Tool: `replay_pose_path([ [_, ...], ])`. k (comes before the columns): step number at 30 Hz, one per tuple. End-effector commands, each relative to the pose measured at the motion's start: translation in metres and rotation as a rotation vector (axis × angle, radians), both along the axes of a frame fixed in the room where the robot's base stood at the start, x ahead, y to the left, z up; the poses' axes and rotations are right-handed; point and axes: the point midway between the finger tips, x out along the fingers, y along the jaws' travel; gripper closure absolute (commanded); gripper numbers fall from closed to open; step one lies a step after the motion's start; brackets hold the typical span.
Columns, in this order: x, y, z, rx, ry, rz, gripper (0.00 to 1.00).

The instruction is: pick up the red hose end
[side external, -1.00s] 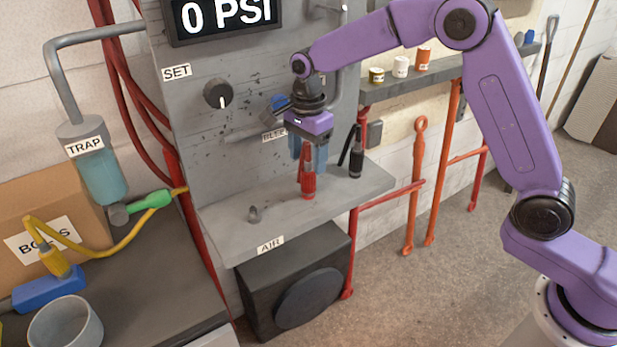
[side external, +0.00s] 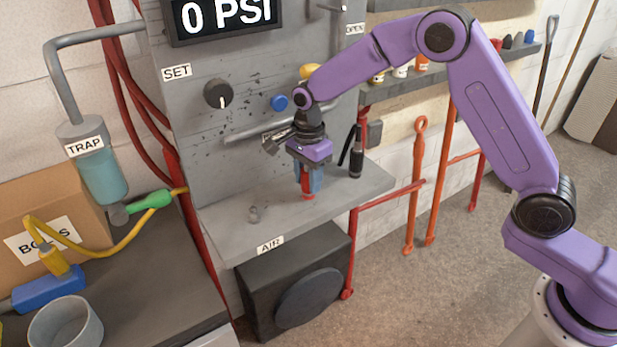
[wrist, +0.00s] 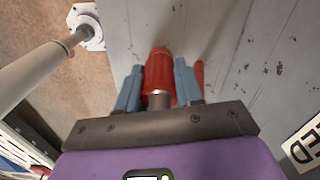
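The red hose end (side external: 308,192) stands upright on the grey shelf (side external: 235,230) of the panel. My gripper (side external: 308,184) points down over it, with one blue finger on each side. In the wrist view the red ribbed body of the hose end (wrist: 159,72) lies between the blue fingertips of my gripper (wrist: 159,84), very close to both. I cannot tell whether the fingers press on it. The fingers hide part of the hose end in the side view.
A black hose end (side external: 356,155) stands on the shelf right of my gripper. The panel with a black knob (side external: 217,93), blue button (side external: 280,102) and grey bar rises close behind.

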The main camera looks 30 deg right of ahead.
Motion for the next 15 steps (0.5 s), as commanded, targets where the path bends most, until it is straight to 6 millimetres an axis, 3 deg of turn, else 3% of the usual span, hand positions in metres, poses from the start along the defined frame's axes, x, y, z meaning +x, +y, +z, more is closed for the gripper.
replay_pose_path([
  [1, -0.0001, 0.0, 0.0, 0.0, 0.001, 0.0, 0.82],
  [3, -0.0001, 0.0, 0.0001, 0.0, 0.001, 0.0, 1.0],
  [15, 0.0002, 0.0003, 0.006, 0.0, -0.001, 0.0, 1.0],
])
